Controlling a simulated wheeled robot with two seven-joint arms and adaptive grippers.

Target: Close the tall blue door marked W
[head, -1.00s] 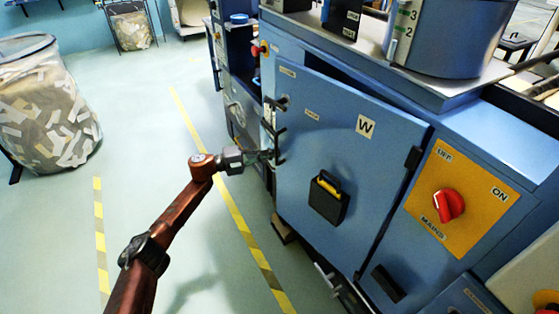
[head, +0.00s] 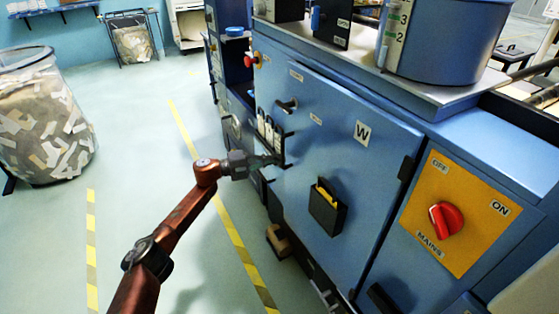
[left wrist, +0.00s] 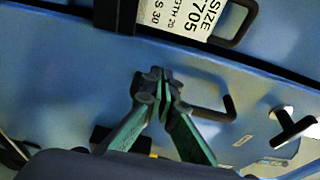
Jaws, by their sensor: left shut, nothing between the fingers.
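The tall blue door marked W (head: 345,165) stands on the front of the blue machine and looks nearly flush with it. I cannot tell whether it is fully shut. It carries a T-shaped knob (head: 287,105), also seen in the left wrist view (left wrist: 293,125), and a dark pull handle (left wrist: 215,108). My left gripper (head: 276,160) is at the door's left edge beside the pull handle. In the left wrist view its fingers (left wrist: 157,78) are shut and empty in front of blue panelling. Contact with the door is unclear. My right gripper is not in view.
A black pocket with a yellow item (head: 327,208) sticks out from the door. Right of it is a yellow panel with a red mains switch (head: 446,220). A bin of paper scraps (head: 45,120) stands at left. The floor between is clear.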

